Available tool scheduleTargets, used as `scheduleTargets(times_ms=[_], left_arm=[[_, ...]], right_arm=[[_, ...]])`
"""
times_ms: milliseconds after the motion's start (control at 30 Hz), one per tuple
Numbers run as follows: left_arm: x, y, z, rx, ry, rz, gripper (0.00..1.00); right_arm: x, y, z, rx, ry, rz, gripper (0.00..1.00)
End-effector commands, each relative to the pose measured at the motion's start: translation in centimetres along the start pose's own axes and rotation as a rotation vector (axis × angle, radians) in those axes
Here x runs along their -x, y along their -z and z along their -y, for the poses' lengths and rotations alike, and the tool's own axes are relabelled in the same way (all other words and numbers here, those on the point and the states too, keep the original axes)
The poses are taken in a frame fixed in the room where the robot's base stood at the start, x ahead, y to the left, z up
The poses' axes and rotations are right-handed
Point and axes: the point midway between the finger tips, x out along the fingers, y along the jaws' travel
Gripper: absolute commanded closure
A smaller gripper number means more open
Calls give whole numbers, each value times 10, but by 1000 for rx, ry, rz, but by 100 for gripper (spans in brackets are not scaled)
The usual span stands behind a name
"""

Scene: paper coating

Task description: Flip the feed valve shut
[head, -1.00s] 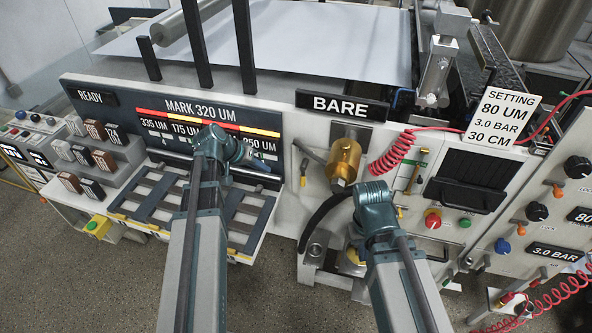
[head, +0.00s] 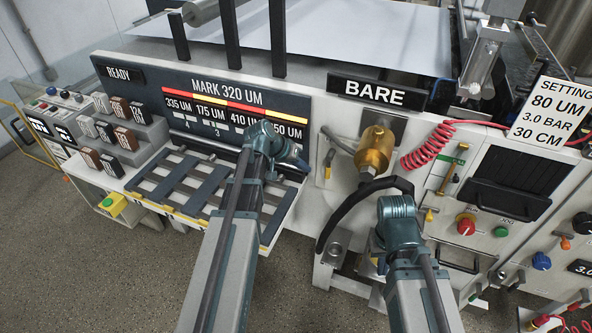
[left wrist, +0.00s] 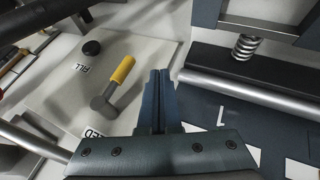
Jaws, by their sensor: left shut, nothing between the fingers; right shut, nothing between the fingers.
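The feed valve is a lever with a yellow grip (left wrist: 122,69) on a grey hub (left wrist: 104,106). It stands on a pale panel in the left wrist view, beside a partly hidden label ending in "ED". In the head view a small yellow lever (head: 329,160) shows left of the brass cylinder. My left gripper (left wrist: 160,74) is shut and empty; its fingertips are just right of the yellow grip in the wrist view, with a small gap in the picture. My right arm's teal joint (head: 397,210) shows below the brass cylinder; its fingers are hidden.
A black knob (left wrist: 91,47) by the FILL label is near the lever. The brass cylinder (head: 376,150) and a black hose (head: 345,208) lie to the right. A slatted rack (head: 170,180) is below the display board (head: 205,105).

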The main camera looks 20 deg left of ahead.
Motion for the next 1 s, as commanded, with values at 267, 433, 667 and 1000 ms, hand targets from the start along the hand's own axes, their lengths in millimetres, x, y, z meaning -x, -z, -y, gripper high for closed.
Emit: scheduleTargets(times_ms=[267,433,667,1000], left_arm=[[-18,0,-29,-2,-1,0,100],[-21,0,-35,-1,0,-1,100],[-22,0,-36,-1,0,-1,100],[-25,-1,-35,18,-32,-1,100]], right_arm=[[-2,0,0,0,0,0,100],[-2,0,0,0,0,0,100],[-2,0,0,0,0,0,100],[-8,0,1,0,0,0,100]])
